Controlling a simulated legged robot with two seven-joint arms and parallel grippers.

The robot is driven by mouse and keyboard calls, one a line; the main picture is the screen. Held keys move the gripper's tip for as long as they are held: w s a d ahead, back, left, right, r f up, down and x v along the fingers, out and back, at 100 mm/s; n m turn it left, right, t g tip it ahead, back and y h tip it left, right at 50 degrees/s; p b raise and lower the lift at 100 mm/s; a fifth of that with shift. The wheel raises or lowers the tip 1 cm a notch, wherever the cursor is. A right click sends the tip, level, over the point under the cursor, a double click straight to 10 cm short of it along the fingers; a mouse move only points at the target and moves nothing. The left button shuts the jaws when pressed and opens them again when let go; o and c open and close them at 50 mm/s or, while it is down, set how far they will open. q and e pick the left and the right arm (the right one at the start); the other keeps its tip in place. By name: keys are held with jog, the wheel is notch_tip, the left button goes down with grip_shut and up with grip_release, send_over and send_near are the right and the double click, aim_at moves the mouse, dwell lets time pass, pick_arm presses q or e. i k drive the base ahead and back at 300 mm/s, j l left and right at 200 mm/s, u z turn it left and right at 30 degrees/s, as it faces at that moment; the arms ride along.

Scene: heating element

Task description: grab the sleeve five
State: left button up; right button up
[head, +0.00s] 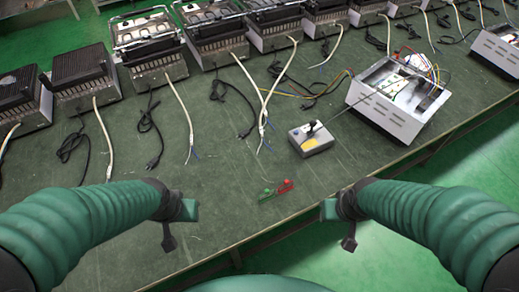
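No part that I can pick out as sleeve five is clear in the head view; small parts on the table are too small to tell apart. A red clip (285,186) and a green clip (266,194) lie close together on the green table, between my two grippers and farther from me. My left gripper (180,220) hangs over the front left part of the table. My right gripper (339,222) is near the table's front edge. Both appear empty, and their finger gaps are not clear.
A grey box with a black lever (311,138) stands mid-table. An open white metal housing with wires (399,98) stands behind it to the right. Several heater units (149,48) line the back, with loose white and black cables before them. The front left table is mostly clear.

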aim_at(262, 136)
jog(key=i+j+z, duration=0.1)
jog(key=k+u, duration=0.25)
jog(key=u, duration=0.2)
jog(key=k+j+u, duration=0.2)
jog(key=u, duration=0.25)
jog(key=i+l+u, duration=0.15)
jog(key=l+u, duration=0.2)
jog(key=l, duration=0.3)
jog(key=l+u, duration=0.35)
jog(key=l, duration=0.25)
jog(key=l+u, duration=0.35)
jog(key=l, duration=0.35)
